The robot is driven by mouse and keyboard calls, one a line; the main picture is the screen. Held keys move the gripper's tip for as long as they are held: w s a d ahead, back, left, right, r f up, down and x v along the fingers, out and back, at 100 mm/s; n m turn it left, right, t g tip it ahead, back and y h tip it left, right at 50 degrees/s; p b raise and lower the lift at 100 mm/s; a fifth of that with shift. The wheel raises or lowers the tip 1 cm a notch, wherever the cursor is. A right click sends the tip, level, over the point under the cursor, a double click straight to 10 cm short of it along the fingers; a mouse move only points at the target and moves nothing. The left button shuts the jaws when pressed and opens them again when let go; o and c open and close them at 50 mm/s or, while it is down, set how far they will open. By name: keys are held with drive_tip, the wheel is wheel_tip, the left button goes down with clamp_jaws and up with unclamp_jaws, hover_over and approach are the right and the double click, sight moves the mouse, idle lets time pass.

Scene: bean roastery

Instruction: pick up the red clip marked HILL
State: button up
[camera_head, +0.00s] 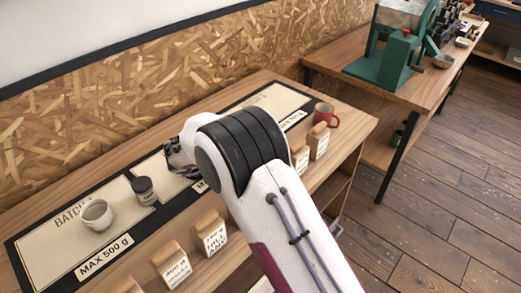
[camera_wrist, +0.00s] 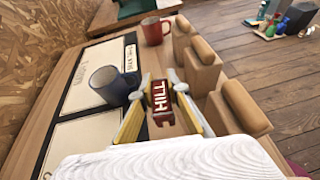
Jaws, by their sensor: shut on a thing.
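The red clip (camera_wrist: 161,95) marked HILL is in the wrist view, held upright between the two fingers of my gripper (camera_wrist: 160,102). The gripper is shut on it, with a yellow-edged finger on each side. The clip appears to be above the bench top, but I cannot tell how high. In the head view my arm hides the clip and most of the gripper.
A dark blue mug (camera_wrist: 107,84) stands just left of the clip. A red mug (camera_head: 325,114) stands farther off, near wooden label blocks (camera_head: 319,140) along the bench front. A grey cup (camera_head: 97,214) and dark jar (camera_head: 144,190) stand left of my arm.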

drive_tip(key=shift+r, duration=0.5)
